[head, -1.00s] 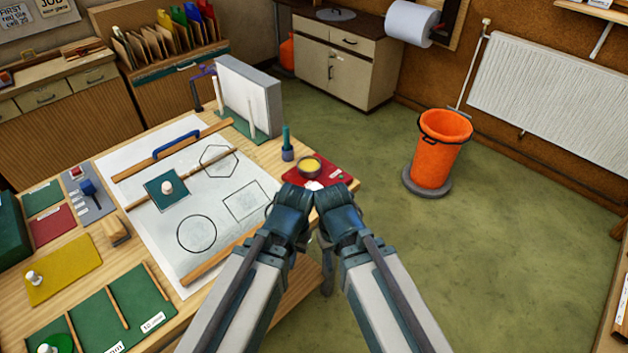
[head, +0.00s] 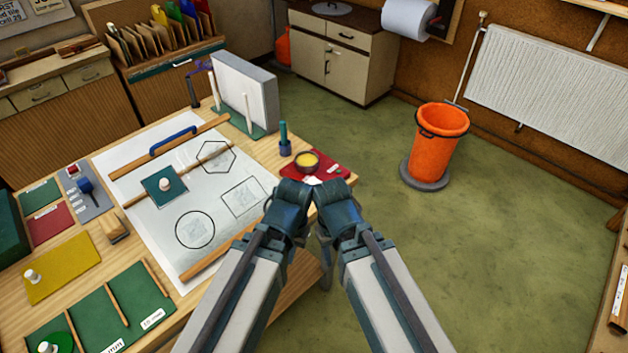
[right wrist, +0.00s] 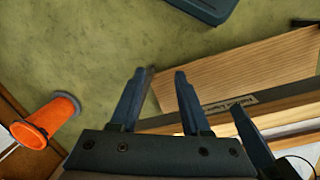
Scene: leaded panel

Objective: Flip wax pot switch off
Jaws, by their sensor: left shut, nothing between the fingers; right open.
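The wax pot (head: 307,161) is a small dark round pot with yellow wax, on a red mat (head: 333,172) at the table's right corner. Small white pieces lie on the mat in front of it. I cannot make out the pot's switch; my wrists cover the mat's near edge. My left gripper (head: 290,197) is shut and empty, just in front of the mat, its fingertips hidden. My right gripper (head: 337,200) is close beside it to the right. The right wrist view shows the right gripper (right wrist: 159,73) open and empty, above the floor and a wooden edge.
A dark green bottle (head: 284,140) stands left of the pot. A white board (head: 246,95) stands behind it. A drawing sheet (head: 205,260) with wooden strips covers mid-table. A grey plate (head: 92,205) with a blue lever lies left. An orange bin (head: 441,145) stands on open floor.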

